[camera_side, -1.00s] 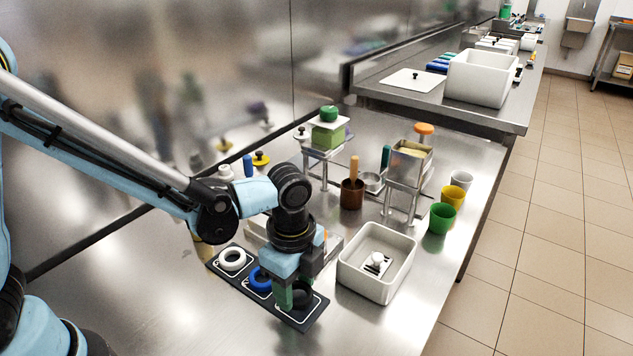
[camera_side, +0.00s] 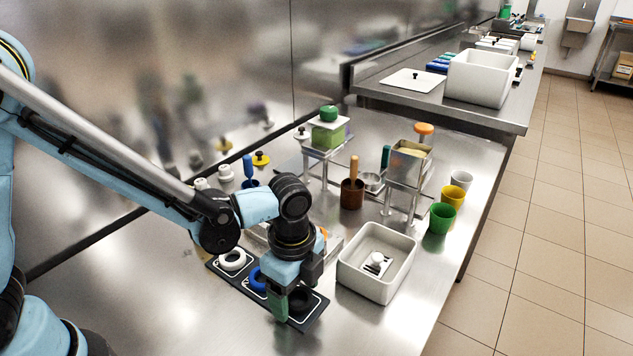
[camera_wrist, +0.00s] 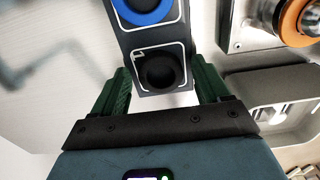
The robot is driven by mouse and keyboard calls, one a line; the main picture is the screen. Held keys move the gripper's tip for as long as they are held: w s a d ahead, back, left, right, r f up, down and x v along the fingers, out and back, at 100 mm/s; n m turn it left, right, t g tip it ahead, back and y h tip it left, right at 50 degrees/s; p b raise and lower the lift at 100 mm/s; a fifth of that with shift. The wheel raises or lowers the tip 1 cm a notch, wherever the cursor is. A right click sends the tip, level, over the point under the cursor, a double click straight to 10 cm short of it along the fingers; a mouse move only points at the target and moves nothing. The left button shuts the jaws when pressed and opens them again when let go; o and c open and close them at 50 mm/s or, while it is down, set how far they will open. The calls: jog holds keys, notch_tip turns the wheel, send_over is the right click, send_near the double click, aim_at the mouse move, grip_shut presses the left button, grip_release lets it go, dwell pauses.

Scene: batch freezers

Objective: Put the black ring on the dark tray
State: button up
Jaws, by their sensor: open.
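The dark tray (camera_side: 222,266) lies on the steel counter, with white-outlined squares in a row. The black ring (camera_side: 302,300) lies flat in its end square, nearest the front. It also shows in the wrist view (camera_wrist: 145,79), between my green fingers and apart from both. A blue ring (camera_side: 258,280) sits in the middle square and a white ring (camera_side: 232,260) in the far one. My gripper (camera_wrist: 163,77) is open and empty, pointing down with one finger on each side of the black ring. The side view shows one green finger clearly; the other is mostly hidden.
A white bin (camera_side: 352,277) holding a white knobbed piece stands close to the right of my gripper. Behind are a brown cup (camera_side: 352,194), a metal stand (camera_side: 402,200) and green, yellow and white cups. The front left counter is clear.

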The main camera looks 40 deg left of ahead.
notch_tip(320, 180, up, 12)
jog(key=f, duration=0.1)
jog(key=s+a+r+n+t, duration=0.1)
jog(key=a+n+t, duration=0.2)
jog(key=a+n, duration=0.5)
jog(key=s+a+r+n+t, duration=0.1)
jog(key=a+n+t, duration=0.3)
jog(key=a+n, duration=0.4)
jog(key=shift+s+a+n, duration=0.3)
jog(key=shift+s+n, duration=0.45)
jog(key=shift+n, duration=0.25)
jog(key=shift+r, duration=0.1)
